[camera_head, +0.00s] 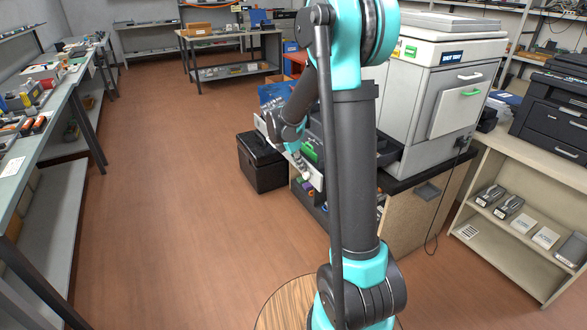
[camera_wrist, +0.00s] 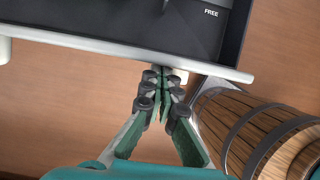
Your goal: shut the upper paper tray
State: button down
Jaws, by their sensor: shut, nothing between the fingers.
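The white copier (camera_head: 435,95) stands on a cabinet right of my arm. A pulled-out paper tray crosses the top of the wrist view, with a dark inside and a pale front edge (camera_wrist: 110,45). In the head view my arm hides most of the tray; I cannot tell there which tray level it is. My gripper (camera_wrist: 163,80) is shut and empty, its fingertips at the tray's front edge beside a small pale handle; contact is unclear. In the head view the gripper (camera_head: 303,168) is small and partly blended with the tray front.
A black bin (camera_head: 262,162) stands on the floor left of the cabinet. A wooden barrel (camera_wrist: 260,125) is at the right of the wrist view. A black printer (camera_head: 555,110) sits on the shelf at right. The floor at left is clear up to the workbench (camera_head: 45,110).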

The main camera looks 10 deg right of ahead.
jog(key=w+d, duration=0.3)
jog(key=d, duration=0.8)
jog(key=w+d, duration=0.4)
jog(key=d, duration=0.8)
jog(key=w+d, duration=0.4)
jog(key=d, duration=0.7)
jog(key=shift+w+d, duration=0.15)
jog(key=shift+d, duration=0.05)
